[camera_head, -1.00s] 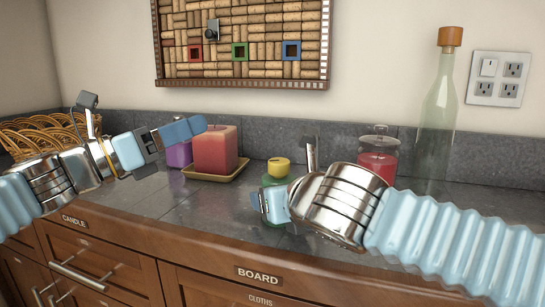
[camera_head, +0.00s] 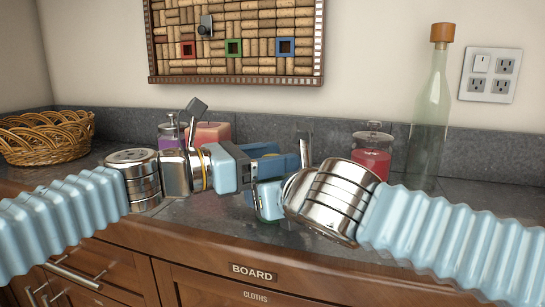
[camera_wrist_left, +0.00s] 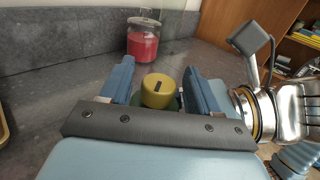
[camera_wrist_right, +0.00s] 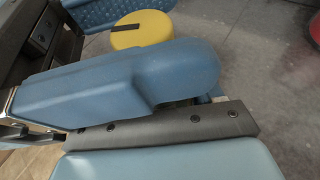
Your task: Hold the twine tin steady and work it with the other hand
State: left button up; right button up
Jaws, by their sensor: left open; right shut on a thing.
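The twine tin (camera_head: 269,204) has a green body and stands on the grey counter, mostly covered by my grippers in the head view. Its yellow lid (camera_wrist_left: 158,91), with a dark mark on top, shows in the left wrist view and also in the right wrist view (camera_wrist_right: 142,29). My right gripper (camera_head: 266,199) is shut on the tin's body, low down. My left gripper (camera_head: 284,158) is open, with its blue fingers on either side of the yellow lid. I cannot tell whether they touch it.
A red jar (camera_head: 371,152) and a tall corked bottle (camera_head: 429,120) stand behind to the right. A pink candle (camera_head: 211,131) and a purple jar (camera_head: 172,131) stand behind my left arm. A wicker basket (camera_head: 45,137) is at the far left. Wooden drawers (camera_head: 250,285) are below.

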pick_arm(q)
jog(key=c, duration=0.9)
jog(key=shift+c, duration=0.2)
jog(key=shift+w, duration=0.1)
jog(key=m+g+h, duration=0.1)
jog(key=m+g, duration=0.2)
jog(key=g, duration=0.1)
jog(key=m+g, duration=0.2)
jog(key=g, duration=0.2)
jog(key=shift+w+m+g+h, duration=0.1)
jog(key=shift+m+g+h, duration=0.3)
jog(key=m+g+y, duration=0.1)
jog(key=m+g, duration=0.1)
jog(key=g, duration=0.1)
jog(key=m+g+y, duration=0.1)
jog(key=m+g, duration=0.1)
jog(key=g, duration=0.2)
jog(key=shift+d+m, duration=0.1)
jog(key=shift+m, duration=0.3)
jog(key=shift+r+m+g+y, duration=0.1)
jog(key=shift+m+g+y, duration=0.5)
jog(key=shift+m+g, duration=0.45)
jog(key=shift+g+y, duration=0.3)
jog(key=shift+g, duration=0.15)
